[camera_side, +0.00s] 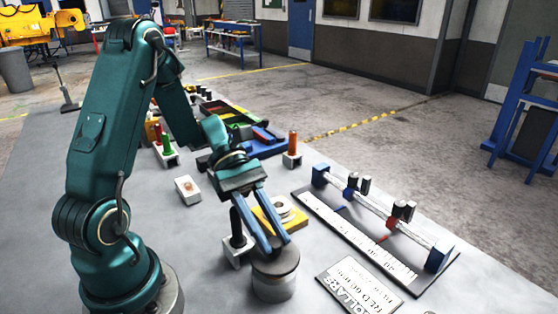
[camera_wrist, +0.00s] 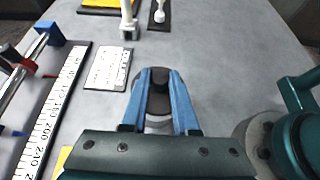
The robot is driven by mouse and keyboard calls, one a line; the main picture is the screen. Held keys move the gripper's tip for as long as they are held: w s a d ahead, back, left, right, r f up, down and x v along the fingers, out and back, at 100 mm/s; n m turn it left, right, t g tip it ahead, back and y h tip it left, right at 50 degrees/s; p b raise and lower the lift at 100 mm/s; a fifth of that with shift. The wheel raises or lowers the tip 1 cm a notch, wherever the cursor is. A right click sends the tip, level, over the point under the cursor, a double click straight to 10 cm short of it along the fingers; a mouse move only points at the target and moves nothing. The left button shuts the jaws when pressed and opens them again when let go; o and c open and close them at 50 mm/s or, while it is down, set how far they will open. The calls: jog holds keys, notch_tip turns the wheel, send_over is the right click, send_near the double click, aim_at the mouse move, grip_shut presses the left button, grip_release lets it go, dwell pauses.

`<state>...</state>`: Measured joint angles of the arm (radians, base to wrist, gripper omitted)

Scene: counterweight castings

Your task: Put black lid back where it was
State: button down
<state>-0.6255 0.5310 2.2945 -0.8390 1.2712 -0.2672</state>
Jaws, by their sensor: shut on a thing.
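The black lid (camera_side: 276,261) is a dark round disc over the mouth of a short grey canister (camera_side: 273,288), near the front of the table. My gripper (camera_side: 278,249) points down with its blue fingers shut on the lid. In the wrist view, the fingers (camera_wrist: 160,75) close around the lid's dark knob, and the lid's edge (camera_wrist: 136,103) shows at the left finger. The lid looks level and lined up with the canister. I cannot tell whether it rests fully on the rim. The fingers hide part of the lid.
A black post (camera_side: 237,226) on a pale base stands close left of my fingers. A yellow block with a metal ring (camera_side: 283,208) is just behind. A ruler rail (camera_side: 360,235) and a lettered plate (camera_side: 358,285) lie to the right.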

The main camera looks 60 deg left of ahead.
jog(key=shift+f, duration=0.3)
jog(key=shift+f, duration=0.25)
jog(key=c, duration=0.7)
grip_release()
jog(key=shift+r, duration=0.1)
jog(key=shift+r, duration=0.35)
jog(key=v, duration=1.2)
jog(key=s+d+m+t+y, duration=0.2)
jog(key=m+y, duration=0.2)
jog(key=m, duration=0.2)
jog(key=s+d+m+t+y, duration=0.1)
jog(key=d+m+y, duration=0.2)
jog(key=m, duration=0.3)
jog(key=s+d+r+m+t+y, duration=0.1)
jog(key=s+d+m+t+y, duration=0.1)
jog(key=m+y, duration=0.3)
jog(key=shift+s+d+r+m+t, duration=0.1)
jog(key=shift+s+d+m+t, duration=0.25)
jog(key=shift+d+m, duration=0.15)
